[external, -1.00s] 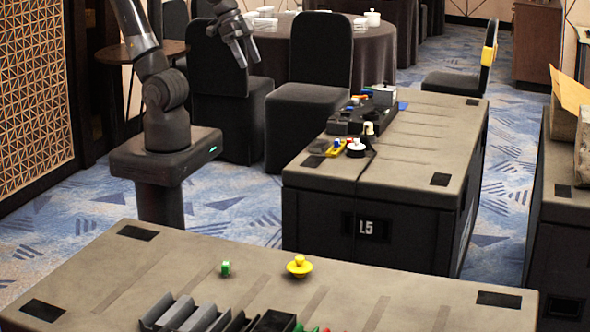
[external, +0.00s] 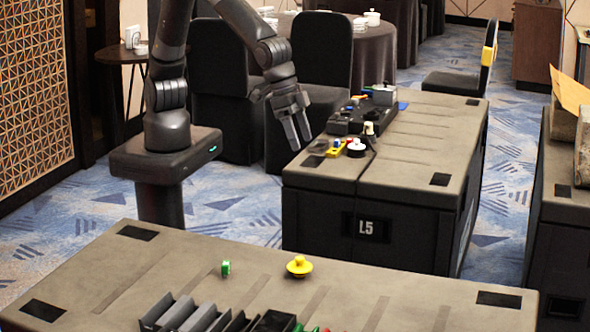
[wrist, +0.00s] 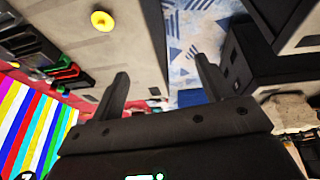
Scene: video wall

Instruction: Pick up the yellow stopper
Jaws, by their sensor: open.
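The yellow stopper (external: 299,266), a round disc with a small knob on top, sits on the near tabletop (external: 225,310), right of a small green object. It also shows in the wrist view (wrist: 102,21) at the upper left, apart from the fingers. My gripper (external: 298,143) is open and empty, with its fingers pointing down, left of the black L5 case and well behind and above the near table. In the wrist view my gripper's two fingers (wrist: 162,85) are spread, with the floor and the table's edge between them.
A small green object (external: 226,268) stands left of the stopper. Black trays (external: 180,314) line the near table's front. The L5 case (external: 375,225) carries several items, including a black and white piece (external: 356,147). Black chairs (external: 318,60) stand behind my arm.

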